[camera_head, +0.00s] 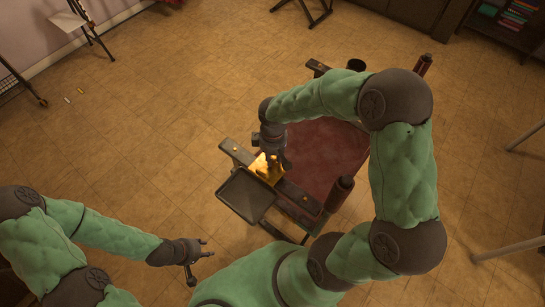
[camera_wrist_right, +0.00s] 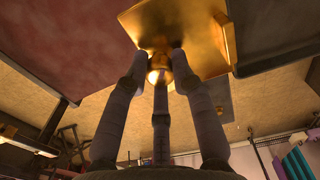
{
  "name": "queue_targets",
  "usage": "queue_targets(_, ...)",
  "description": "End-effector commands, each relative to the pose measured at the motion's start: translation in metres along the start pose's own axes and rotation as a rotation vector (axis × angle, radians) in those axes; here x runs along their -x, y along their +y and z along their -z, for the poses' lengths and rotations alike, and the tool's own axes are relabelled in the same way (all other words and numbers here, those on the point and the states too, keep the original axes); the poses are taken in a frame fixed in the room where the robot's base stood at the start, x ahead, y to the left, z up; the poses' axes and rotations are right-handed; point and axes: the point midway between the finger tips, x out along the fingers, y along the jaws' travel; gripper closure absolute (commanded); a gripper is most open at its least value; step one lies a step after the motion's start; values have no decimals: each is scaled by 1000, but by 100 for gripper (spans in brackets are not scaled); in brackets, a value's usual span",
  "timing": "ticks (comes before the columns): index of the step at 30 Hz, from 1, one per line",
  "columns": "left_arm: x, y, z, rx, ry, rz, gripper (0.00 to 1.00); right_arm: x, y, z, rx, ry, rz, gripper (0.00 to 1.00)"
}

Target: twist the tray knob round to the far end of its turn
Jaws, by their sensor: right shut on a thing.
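The brass knob (camera_wrist_right: 155,76) sits under a shiny gold plate (camera_wrist_right: 190,25) in the right wrist view. The fingers of my right gripper (camera_wrist_right: 161,62) are closed around it. In the head view my right gripper (camera_head: 274,160) reaches down onto the gold plate (camera_head: 264,174), and the fingers and plate hide the knob's grip. A dark square tray (camera_head: 246,196) lies just below and left of the plate. My left gripper (camera_head: 202,266) is low at the left, empty, with its fingers spread, apart from the furniture.
The tray belongs to a dark-framed piece with a red panel (camera_head: 325,148) and dark upright cylinders (camera_head: 340,190) at its corners. My right arm covers part of it. Tiled floor (camera_head: 180,80) is clear around it. A shelf (camera_head: 510,25) stands at the upper right.

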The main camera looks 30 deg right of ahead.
Motion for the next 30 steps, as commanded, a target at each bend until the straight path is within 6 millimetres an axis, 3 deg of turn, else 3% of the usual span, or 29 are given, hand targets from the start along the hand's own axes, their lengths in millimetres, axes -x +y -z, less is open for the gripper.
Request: queue_targets(30, 24, 8, -1, 0, 0, 0, 60, 0, 0, 0, 373, -1, 1, 100)
